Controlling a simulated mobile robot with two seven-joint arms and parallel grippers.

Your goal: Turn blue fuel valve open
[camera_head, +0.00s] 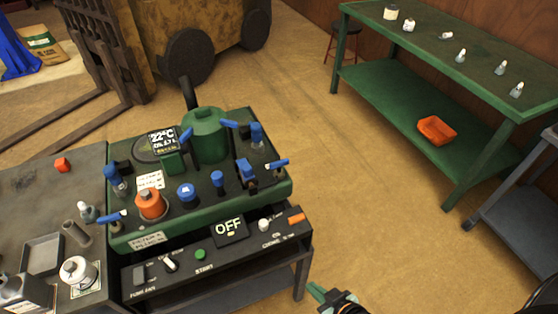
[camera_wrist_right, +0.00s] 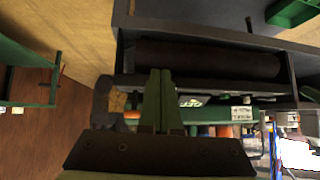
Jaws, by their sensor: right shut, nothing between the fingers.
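A green machine (camera_head: 200,226) stands on a dark bench and carries several blue valves and handles. These include a blue lever (camera_head: 278,164) at its right edge, a blue lever (camera_head: 108,217) at its front left, and a blue round knob (camera_head: 187,191) in the middle. I cannot tell which one is the fuel valve. My right gripper (camera_head: 318,291) is low at the bottom edge, right of the bench and apart from the machine. In the right wrist view its green fingers (camera_wrist_right: 160,75) are together and empty. My left gripper is out of view.
A control panel with an OFF display (camera_head: 229,229) and a green button (camera_head: 200,255) sits under the machine's front. A grey bench (camera_head: 40,175) adjoins at left. A green table (camera_head: 460,140) with an orange tray (camera_head: 436,130) stands at right. Open floor lies between.

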